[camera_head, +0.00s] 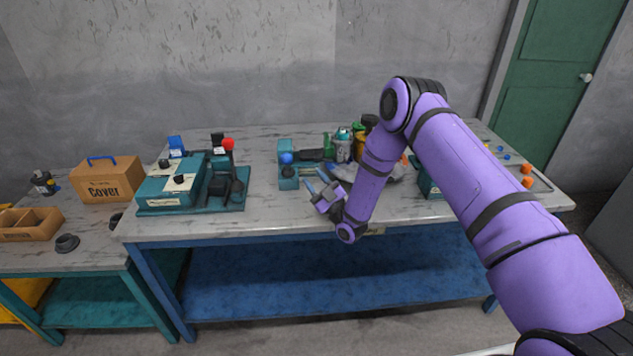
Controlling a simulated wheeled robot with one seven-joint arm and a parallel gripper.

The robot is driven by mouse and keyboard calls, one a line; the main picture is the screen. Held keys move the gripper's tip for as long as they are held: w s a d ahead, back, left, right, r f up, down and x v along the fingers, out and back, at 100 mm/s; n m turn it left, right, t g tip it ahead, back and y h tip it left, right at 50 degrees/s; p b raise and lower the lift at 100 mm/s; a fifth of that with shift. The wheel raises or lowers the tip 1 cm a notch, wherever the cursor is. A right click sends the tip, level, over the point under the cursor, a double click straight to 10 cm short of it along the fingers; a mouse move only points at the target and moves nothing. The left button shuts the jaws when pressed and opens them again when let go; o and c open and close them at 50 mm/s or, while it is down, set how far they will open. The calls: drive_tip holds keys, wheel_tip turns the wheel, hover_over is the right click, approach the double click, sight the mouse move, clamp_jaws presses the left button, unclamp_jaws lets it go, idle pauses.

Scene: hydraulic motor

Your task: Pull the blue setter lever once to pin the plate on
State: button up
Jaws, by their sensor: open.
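A teal bench device (290,181) stands near the middle of the table. A round blue knob (286,158) shows on it, and it looks like the end of the blue setter lever; the lever's shaft is hard to make out. My gripper (316,181) is open, just right of the device's front and lower in the picture than the blue knob. It appears apart from the knob, with nothing visible between its fingers. I cannot make out the plate or a pin at this size.
A cardboard cover box (108,180) is further left. Bottles (343,148) stand behind my arm. A teal box (428,180) and orange pieces (527,169) are right.

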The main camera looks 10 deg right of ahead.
drive_tip(key=shift+s+d, duration=0.3)
drive_tip(key=shift+s, duration=0.1)
